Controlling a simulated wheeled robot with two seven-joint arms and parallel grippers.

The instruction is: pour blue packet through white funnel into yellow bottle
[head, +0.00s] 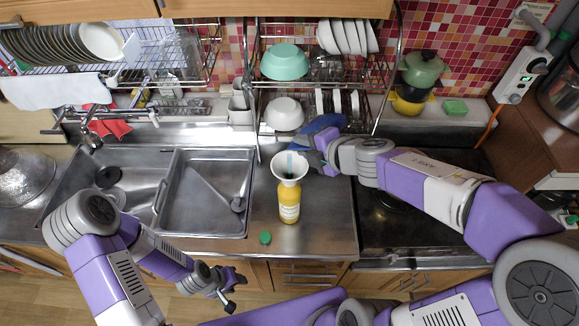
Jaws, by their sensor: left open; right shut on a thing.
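The yellow bottle (289,204) stands upright on the steel counter right of the sink. The white funnel (289,170) sits on top of it, wide mouth up. A blue strip shows inside the funnel mouth; I cannot tell whether it is poured contents. My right gripper (312,152) is beside the funnel's upper right, shut on the blue packet (318,127). The packet is tilted, its lower left end near the funnel mouth; the gripper partly hides it. My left gripper (232,291) is open and empty, low in front of the counter, apart from the bottle.
A green cap (265,238) lies on the counter in front of the bottle. The sink (205,195) is to the left, a dark stovetop (390,225) to the right. A rack with a teal bowl (284,62) and a white bowl (286,114) stands behind.

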